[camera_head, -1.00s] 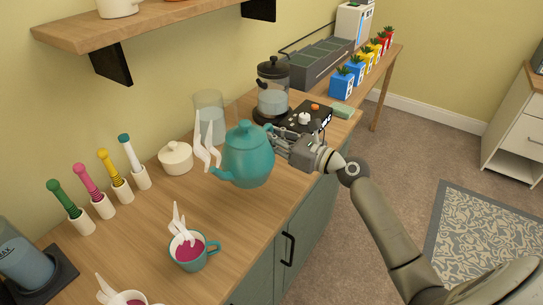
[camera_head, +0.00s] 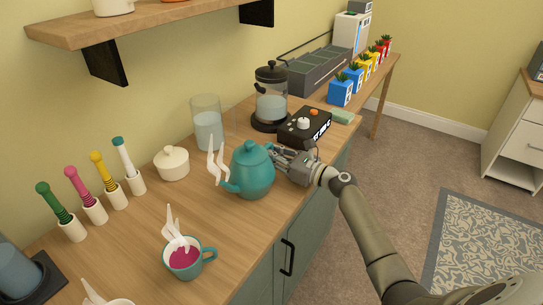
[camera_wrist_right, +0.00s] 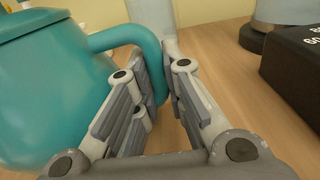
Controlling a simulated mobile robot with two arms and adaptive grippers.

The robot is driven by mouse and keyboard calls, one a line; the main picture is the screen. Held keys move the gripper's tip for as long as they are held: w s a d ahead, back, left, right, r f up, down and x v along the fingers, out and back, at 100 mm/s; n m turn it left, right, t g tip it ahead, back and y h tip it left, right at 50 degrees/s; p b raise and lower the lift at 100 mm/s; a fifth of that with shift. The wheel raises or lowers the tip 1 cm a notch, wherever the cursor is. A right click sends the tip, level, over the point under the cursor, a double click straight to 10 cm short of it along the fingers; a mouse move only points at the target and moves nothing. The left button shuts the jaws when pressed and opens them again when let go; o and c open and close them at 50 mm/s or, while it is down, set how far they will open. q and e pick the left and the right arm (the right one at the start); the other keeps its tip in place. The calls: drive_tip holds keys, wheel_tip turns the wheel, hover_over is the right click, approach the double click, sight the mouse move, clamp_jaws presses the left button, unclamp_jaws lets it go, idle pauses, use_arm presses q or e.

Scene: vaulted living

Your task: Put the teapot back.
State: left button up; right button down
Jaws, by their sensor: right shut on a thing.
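The teal teapot (camera_head: 250,170) is upright at the counter, with pale steam-like shapes at its spout, which points left. My right gripper (camera_head: 284,160) comes from the right and is shut on the teapot's handle. In the right wrist view the handle (camera_wrist_right: 143,42) runs between the fingers (camera_wrist_right: 158,92), with the teapot body (camera_wrist_right: 50,90) at the left. The teapot's base looks at or very near the counter top; I cannot tell whether it touches. My left gripper is not in view.
A teal cup (camera_head: 184,260) with pink drink stands in front left. A white lidded pot (camera_head: 172,163) and a glass (camera_head: 207,125) are behind the teapot. A black control box (camera_head: 304,128) and a glass press (camera_head: 271,100) stand beyond. Bare counter (camera_head: 215,215) lies between cup and teapot.

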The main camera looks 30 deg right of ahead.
drive_tip(key=shift+r, duration=0.2)
drive_tip(key=c, duration=2)
unclamp_jaws()
drive_tip(key=shift+f, duration=0.3)
drive_tip(key=o, duration=0.5)
drive_tip(key=shift+r, duration=0.1)
drive_tip(key=shift+r, duration=0.15)
drive_tip(key=v, duration=1.2)
drive_tip(key=shift+s+b, duration=0.1)
drive_tip(key=shift+b, duration=0.2)
